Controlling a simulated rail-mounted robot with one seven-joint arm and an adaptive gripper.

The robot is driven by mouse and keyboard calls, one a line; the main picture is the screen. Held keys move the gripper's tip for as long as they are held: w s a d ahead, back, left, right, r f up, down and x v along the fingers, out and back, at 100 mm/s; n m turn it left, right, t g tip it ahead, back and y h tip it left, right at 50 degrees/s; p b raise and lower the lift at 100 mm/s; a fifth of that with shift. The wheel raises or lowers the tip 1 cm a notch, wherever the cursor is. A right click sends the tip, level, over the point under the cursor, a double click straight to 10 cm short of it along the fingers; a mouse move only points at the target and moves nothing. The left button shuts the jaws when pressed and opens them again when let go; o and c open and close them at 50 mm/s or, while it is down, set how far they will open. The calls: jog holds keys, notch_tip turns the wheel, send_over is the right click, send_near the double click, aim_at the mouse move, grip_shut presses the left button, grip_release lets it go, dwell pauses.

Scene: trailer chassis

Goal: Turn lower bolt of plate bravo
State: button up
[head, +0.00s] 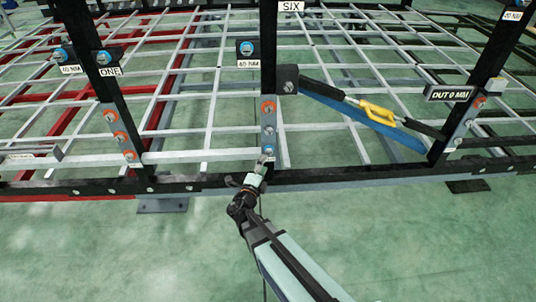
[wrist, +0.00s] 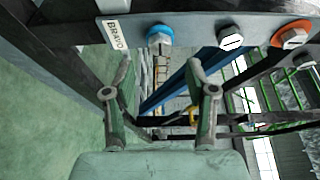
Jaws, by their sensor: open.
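Plate bravo (wrist: 195,30) is a grey plate with a BRAVO label at its end in the wrist view. It carries a blue-ringed bolt (wrist: 160,38) nearest the label, a plain grey bolt (wrist: 230,38) and an orange-ringed bolt (wrist: 290,35). In the head view it is on the middle post, with the blue-ringed bolt (head: 268,152) lowest. My gripper (wrist: 162,72) is open and empty. Its fingertips are just below the blue-ringed bolt in the wrist picture, one to either side, and appear apart from it. In the head view my gripper (head: 262,164) is at the plate's foot.
The black lower rail (head: 380,176) runs below the plate. A strap with a yellow handle (head: 377,113) and a blue bar (head: 385,145) slant to the right. Another bolted plate (head: 119,133) is on the left post. The green floor in front is clear.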

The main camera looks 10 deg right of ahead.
aim_at(268, 153)
jog(key=x, duration=0.6)
jog(key=shift+w+d, duration=0.25)
jog(key=shift+w, duration=0.05)
jog(key=shift+c, duration=0.3)
grip_shut()
